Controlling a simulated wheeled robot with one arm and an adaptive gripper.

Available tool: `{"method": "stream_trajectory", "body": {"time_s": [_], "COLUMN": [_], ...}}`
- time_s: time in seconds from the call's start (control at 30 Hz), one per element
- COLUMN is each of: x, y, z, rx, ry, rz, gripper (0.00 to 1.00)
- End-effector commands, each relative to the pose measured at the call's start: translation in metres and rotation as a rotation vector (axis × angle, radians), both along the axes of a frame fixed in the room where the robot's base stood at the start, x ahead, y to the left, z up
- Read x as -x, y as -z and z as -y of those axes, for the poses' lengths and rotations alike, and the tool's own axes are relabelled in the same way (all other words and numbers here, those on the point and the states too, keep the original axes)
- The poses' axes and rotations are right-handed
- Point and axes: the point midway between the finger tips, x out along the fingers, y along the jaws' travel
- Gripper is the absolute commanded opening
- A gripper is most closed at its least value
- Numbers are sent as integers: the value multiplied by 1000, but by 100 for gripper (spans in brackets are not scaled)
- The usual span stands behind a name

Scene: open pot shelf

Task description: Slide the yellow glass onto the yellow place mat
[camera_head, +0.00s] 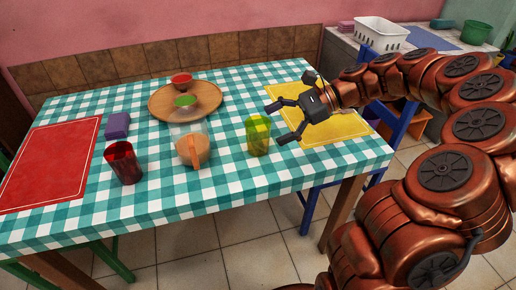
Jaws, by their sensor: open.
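The yellow glass (258,136) stands upright on the checked tablecloth, just left of the yellow place mat (350,127) and apart from it. The mat lies on the right part of the table, and my arm and gripper hide much of it. My gripper (275,123) is open and empty. Its two dark fingers point left, one near the back and one near the front, with the glass just beyond them to the left. I cannot tell whether a finger touches the glass.
A round wooden board (185,103) holds red and green bowls behind. A purple block (117,125) and red mat (48,165) are at left. A blue chair (392,118) stands at right.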

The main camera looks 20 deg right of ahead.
Motion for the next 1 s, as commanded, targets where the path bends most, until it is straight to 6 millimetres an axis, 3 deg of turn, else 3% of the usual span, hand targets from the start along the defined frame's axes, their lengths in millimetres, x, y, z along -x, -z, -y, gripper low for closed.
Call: {"method": "stream_trajectory", "body": {"time_s": [0.03, 0.2, 0.47, 0.67, 1.0], "x": [-7, -23, -33, -36, -46], "y": [21, 53, 76, 80, 92], "z": [12, 46, 73, 66, 30], "rx": [-27, -111, -174, -182, -182], "ry": [43, 160, 249, 254, 253], "rz": [-24, -104, -167, -172, -171], "gripper": [92, 92, 92, 92, 92]}}
